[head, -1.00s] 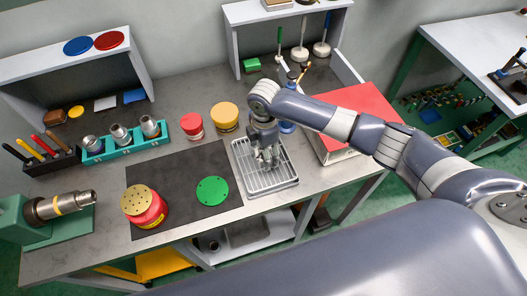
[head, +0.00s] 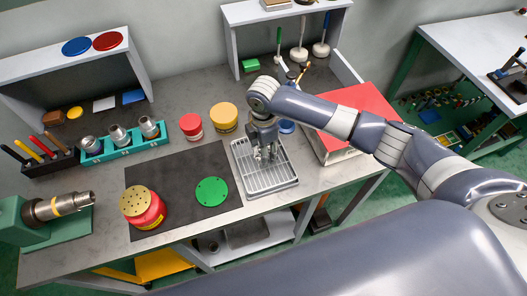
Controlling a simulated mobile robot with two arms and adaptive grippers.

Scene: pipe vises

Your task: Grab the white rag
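A small flat white square (head: 104,104), which looks like the white rag, lies under the left shelf at the back of the bench. It is between a yellow-orange piece (head: 75,112) and a blue piece (head: 133,96). My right gripper (head: 266,154) points down over the metal drip tray, far to the right of the white square. Its fingers are small and dark against the tray, so I cannot tell how far apart they are. I see nothing clearly held. My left gripper is out of view.
The metal tray (head: 271,185) sits beside a dark mat (head: 160,170) with a red can (head: 142,208) and green disc (head: 211,191). A teal socket rack (head: 95,157) stands in front of the left shelf. Red and yellow tins (head: 224,117) stand behind the mat.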

